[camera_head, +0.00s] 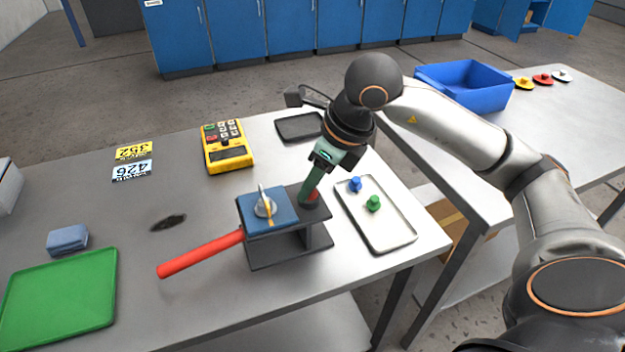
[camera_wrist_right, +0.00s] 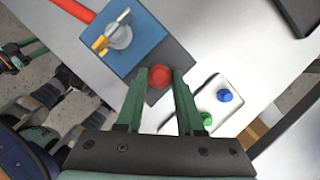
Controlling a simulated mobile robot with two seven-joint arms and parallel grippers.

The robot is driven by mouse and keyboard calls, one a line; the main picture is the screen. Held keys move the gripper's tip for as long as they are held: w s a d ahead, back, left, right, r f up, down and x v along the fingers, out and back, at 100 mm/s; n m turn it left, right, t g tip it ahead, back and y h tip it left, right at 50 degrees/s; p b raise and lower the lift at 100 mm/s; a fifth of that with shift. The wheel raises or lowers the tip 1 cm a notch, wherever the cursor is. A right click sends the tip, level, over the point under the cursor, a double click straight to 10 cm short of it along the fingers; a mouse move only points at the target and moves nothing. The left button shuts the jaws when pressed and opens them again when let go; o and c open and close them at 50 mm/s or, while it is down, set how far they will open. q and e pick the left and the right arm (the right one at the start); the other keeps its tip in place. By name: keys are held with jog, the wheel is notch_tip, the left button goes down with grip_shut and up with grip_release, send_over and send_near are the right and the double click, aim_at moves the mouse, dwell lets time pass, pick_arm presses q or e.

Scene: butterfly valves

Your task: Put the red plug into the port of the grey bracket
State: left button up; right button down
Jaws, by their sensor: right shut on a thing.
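The red plug (camera_head: 314,195) is at the top plate of the dark grey bracket (camera_head: 318,240), beside the blue valve block. My right gripper (camera_head: 308,198) points down from above and is shut on the plug. In the right wrist view the plug (camera_wrist_right: 160,77) shows as a round red top between the two green fingertips (camera_wrist_right: 160,73), over the bracket plate (camera_wrist_right: 182,57). The port is hidden under the plug and fingers, so I cannot tell how deep the plug sits. What looks like my left gripper (camera_wrist_right: 28,52) shows small at the left edge of the wrist view.
The blue valve block (camera_head: 268,206) with a grey handle and red pipe (camera_head: 200,254) adjoins the bracket plate. A white tray (camera_head: 392,238) with blue (camera_head: 355,184) and green plugs (camera_head: 374,203) lies right. A green tray (camera_head: 60,300) lies front left.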

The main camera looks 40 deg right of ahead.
grip_release()
dwell(0.5)
jog(key=shift+r, duration=0.15)
jog(key=shift+r+p, duration=2.75)
jog(key=shift+r, duration=0.65)
